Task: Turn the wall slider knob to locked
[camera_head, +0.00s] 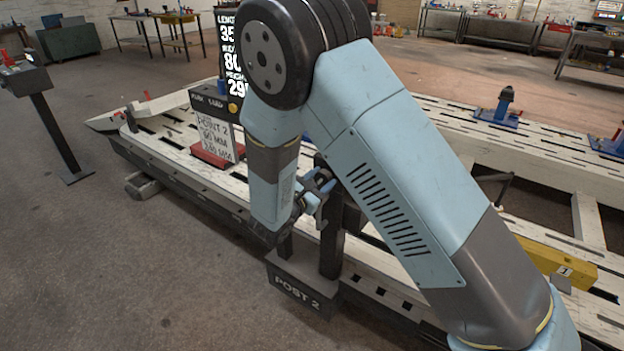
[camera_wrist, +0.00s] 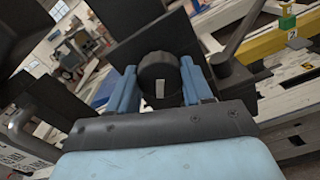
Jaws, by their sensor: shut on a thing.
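In the wrist view a dark round knob (camera_wrist: 153,70) with a pale pointer mark stands in front of a dark flat plate (camera_wrist: 122,48). The pale mark runs nearly upright in this view. My gripper (camera_wrist: 160,84) has its two blue fingers on either side of the knob, shut on it. In the head view my gripper (camera_head: 318,186) is at the dark upright of the stand labelled POST 2 (camera_head: 300,290). The knob cannot be made out there behind the fingers and arm. No locked or unlocked lettering is readable.
A long pale slotted bench (camera_head: 160,140) runs behind the stand. A yellow beam (camera_head: 550,262) lies on it at right. A black board with white figures (camera_head: 232,65) stands behind my arm. A dark pedestal (camera_head: 52,125) stands at left. The floor at front left is clear.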

